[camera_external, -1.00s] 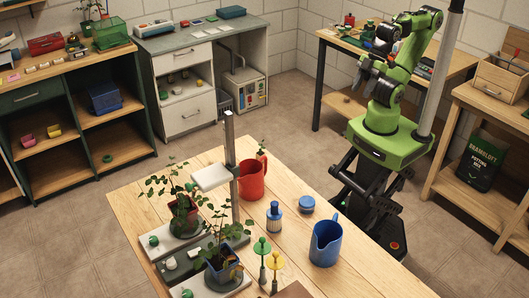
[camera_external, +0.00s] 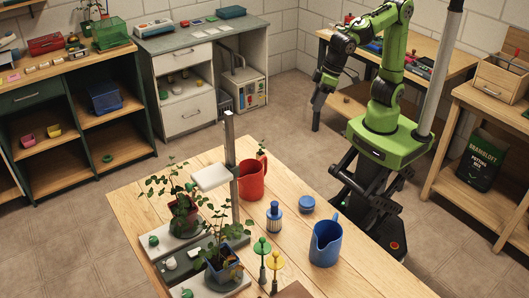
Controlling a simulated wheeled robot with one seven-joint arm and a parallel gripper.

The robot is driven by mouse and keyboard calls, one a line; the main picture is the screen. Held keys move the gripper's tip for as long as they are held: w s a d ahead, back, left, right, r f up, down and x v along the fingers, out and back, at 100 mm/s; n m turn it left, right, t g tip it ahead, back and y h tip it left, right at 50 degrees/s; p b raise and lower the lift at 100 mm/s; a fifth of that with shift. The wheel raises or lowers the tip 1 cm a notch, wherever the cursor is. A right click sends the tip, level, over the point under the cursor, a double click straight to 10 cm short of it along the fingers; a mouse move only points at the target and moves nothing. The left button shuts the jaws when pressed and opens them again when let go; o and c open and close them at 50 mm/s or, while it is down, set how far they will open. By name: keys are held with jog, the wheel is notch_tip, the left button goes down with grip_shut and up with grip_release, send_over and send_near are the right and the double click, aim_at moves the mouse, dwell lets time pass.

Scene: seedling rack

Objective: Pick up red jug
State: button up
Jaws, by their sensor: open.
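The red jug (camera_external: 251,181) stands upright on the wooden table (camera_external: 185,158), just right of a grey post, which hides part of its left side. Its handle is at the upper right. My gripper (camera_external: 315,125) hangs beyond the table, to the right of and behind the jug, clear of it and pointing down. It is open and holds nothing. The fingers are small and dark in this view.
A blue jug (camera_external: 325,243), a blue bottle (camera_external: 274,217) and a blue lid (camera_external: 307,205) stand right of the red jug. The grey post (camera_external: 231,160) carries a pale plate beside it. Potted seedlings (camera_external: 184,217) stand left. The table's far right edge is clear.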

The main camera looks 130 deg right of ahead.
jog(key=w+d+f+m+g+h, duration=0.15)
jog(key=w+f+m, duration=0.35)
jog(key=w+f, duration=0.6)
jog(key=shift+h, duration=0.45)
jog(key=x, duration=0.5)
jog(key=b+x, duration=0.1)
jog(key=x, duration=0.4)
jog(key=d+x, duration=0.1)
jog(key=x, duration=0.4)
jog(key=shift+w+d, duration=0.1)
jog(key=shift+w, duration=0.35)
jog(key=shift+r, duration=0.1)
jog(key=shift+c, duration=0.3)
grip_shut()
